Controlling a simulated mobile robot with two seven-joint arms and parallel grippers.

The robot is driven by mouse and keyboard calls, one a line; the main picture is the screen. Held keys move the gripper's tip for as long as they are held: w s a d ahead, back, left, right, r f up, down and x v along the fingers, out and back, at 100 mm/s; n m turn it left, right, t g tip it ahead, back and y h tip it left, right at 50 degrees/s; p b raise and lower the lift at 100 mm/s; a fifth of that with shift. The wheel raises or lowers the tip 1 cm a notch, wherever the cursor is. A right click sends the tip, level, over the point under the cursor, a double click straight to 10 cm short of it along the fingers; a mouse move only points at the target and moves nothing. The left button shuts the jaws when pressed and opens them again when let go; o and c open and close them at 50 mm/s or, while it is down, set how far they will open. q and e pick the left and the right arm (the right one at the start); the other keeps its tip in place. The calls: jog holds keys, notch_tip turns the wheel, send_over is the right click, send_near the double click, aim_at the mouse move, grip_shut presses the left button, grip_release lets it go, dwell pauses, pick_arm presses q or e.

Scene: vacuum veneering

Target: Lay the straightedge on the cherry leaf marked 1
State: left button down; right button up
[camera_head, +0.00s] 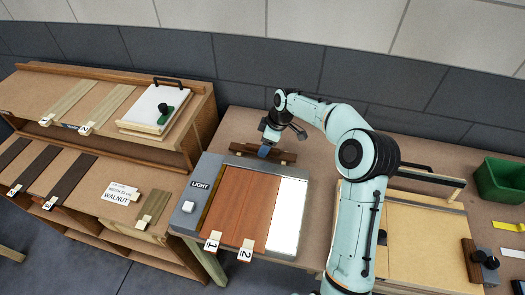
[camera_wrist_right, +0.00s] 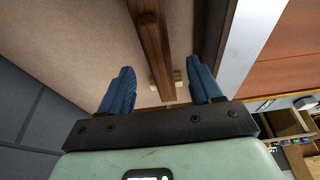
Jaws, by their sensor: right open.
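The straightedge (camera_head: 283,156), a dark brown wooden bar, lies behind the light table on small pale supports. In the right wrist view the bar (camera_wrist_right: 152,45) runs between the two blue fingers. My right gripper (camera_head: 264,150) is over the bar, open, with one finger on either side (camera_wrist_right: 165,75); I cannot tell whether they touch it. The reddish cherry leaf marked 1 (camera_head: 228,208) lies on the light table, its tag (camera_head: 212,241) at the front edge. The cherry leaf marked 2 (camera_head: 258,213) lies beside it on the right. My left gripper is out of view.
The light table (camera_head: 238,173) has a bright bare strip (camera_head: 289,212) at right and a LIGHT switch box (camera_head: 191,204) at left. A shelf unit (camera_head: 150,181) with veneer strips stands left. A board (camera_head: 425,240) and a green bin (camera_head: 500,180) lie right.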

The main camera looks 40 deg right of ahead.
jog(key=x, duration=0.2)
jog(key=shift+w+f, duration=0.2)
jog(key=shift+f, duration=0.05)
grip_shut()
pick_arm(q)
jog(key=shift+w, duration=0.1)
pick_arm(e)
jog(key=shift+r, duration=0.1)
